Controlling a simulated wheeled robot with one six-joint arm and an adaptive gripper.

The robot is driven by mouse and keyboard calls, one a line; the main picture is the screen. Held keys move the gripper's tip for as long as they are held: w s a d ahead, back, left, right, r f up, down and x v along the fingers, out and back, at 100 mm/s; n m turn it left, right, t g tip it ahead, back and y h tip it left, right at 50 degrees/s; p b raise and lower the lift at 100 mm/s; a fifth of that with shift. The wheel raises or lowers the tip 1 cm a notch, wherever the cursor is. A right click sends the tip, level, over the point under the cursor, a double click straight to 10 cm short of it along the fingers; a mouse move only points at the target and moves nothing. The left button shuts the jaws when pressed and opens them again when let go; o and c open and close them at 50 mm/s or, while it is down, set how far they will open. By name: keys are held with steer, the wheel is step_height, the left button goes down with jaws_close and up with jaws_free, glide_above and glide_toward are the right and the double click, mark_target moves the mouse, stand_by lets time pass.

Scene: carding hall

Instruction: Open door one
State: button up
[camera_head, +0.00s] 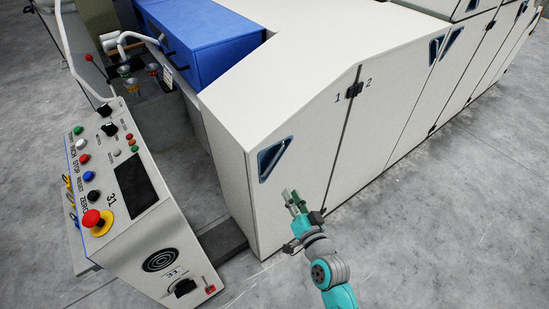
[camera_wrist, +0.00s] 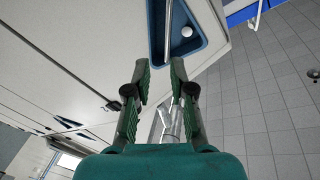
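Door one (camera_head: 300,140) is the pale panel marked 1 on the machine's near end, and it looks closed, flush with door two (camera_head: 375,120). Its handle is a dark blue triangular recess (camera_head: 273,159) near its left edge. In the wrist view the recess (camera_wrist: 205,45) shows a grey bar (camera_wrist: 168,30) and a round white spot. My gripper (camera_head: 292,198) is in front of door one, below and right of the recess. In the wrist view my gripper (camera_wrist: 159,72) has its fingers apart with nothing between them, pointing toward the recess's lower end, apart from the bar.
A control console (camera_head: 130,190) with buttons and a red emergency stop (camera_head: 92,218) stands left of the door, across a narrow gap. A black latch or hinge (camera_head: 355,90) sits between doors one and two. Grey floor (camera_head: 450,220) is clear at the right.

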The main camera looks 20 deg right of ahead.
glide_toward(274, 158)
steer(key=w, duration=1)
steer(key=shift+w+a+f, duration=0.15)
steer(key=shift+w+f, duration=0.05)
steer(key=shift+f, duration=0.15)
jaws_close()
